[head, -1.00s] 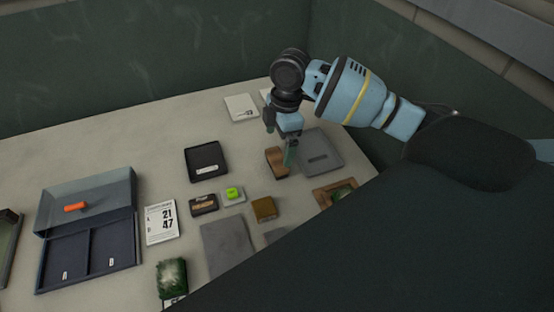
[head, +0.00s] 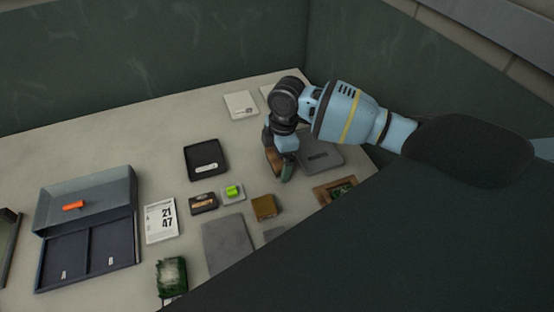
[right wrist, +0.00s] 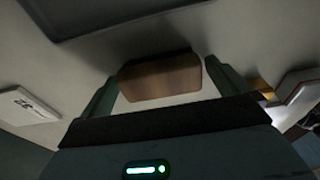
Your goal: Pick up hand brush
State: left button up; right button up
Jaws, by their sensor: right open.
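The hand brush, with a brown wooden back (head: 273,158), stands on the table toward the far right, partly hidden by my right gripper. In the right wrist view its brown block (right wrist: 160,77) lies between the two fingers. My right gripper (head: 279,162) is open and lowered around the brush, with one finger on each side. My left gripper is not in view.
A grey tray (head: 325,158) lies right beside the brush. A black tray (head: 191,168), a brown block (head: 264,207) and a wooden-framed item (head: 322,194) are nearby. A blue-grey box (head: 60,207) holds an orange piece (head: 74,205). Dark green walls close the back and right.

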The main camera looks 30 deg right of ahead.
aim_at(275, 156)
jog(key=c, duration=0.9)
jog(key=shift+r, duration=0.1)
jog(key=shift+r, duration=0.55)
notch_tip(275, 156, up, 2)
jog(key=shift+r, duration=0.2)
jog(key=s+a, duration=0.2)
jog(key=s, duration=0.2)
jog(key=s+a+r, duration=0.1)
jog(key=s+a, duration=0.2)
jog(key=s, duration=0.1)
jog(key=s+a+p, duration=0.1)
jog(key=s+a, duration=0.2)
jog(key=s, duration=0.1)
jog(key=shift+s+r, duration=0.15)
jog(key=shift+s, duration=0.05)
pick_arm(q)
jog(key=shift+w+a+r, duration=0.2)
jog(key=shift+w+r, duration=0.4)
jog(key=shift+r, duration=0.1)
pick_arm(e)
jog(key=shift+s+a, duration=0.3)
jog(key=shift+s, duration=0.25)
